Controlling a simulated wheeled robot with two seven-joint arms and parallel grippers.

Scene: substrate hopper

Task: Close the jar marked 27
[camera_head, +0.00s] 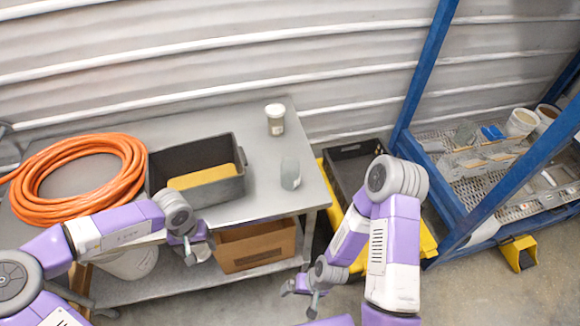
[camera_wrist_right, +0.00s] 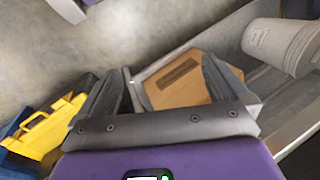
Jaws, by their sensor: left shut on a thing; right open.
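A jar with a white lid (camera_head: 275,118) stands upright at the back of the grey table. A grey, translucent jar (camera_head: 290,174) stands nearer the table's right edge, with no white lid visible on it. I cannot read a number on either. My left gripper (camera_head: 188,250) is at the table's front edge, left of both jars. It is shut on a small pale thing (camera_head: 201,252), mostly hidden by the fingers. My right gripper (camera_head: 303,287) is low in front of the table, open and empty; its spread fingers also show in the right wrist view (camera_wrist_right: 165,85).
An orange hose coil (camera_head: 65,195) and a dark bin (camera_head: 195,158) with a yellow piece occupy the table's left and middle. A cardboard box (camera_head: 256,247) and white bucket (camera_wrist_right: 270,42) are on the lower shelf. A blue rack (camera_head: 418,70) stands right. The table around the jars is clear.

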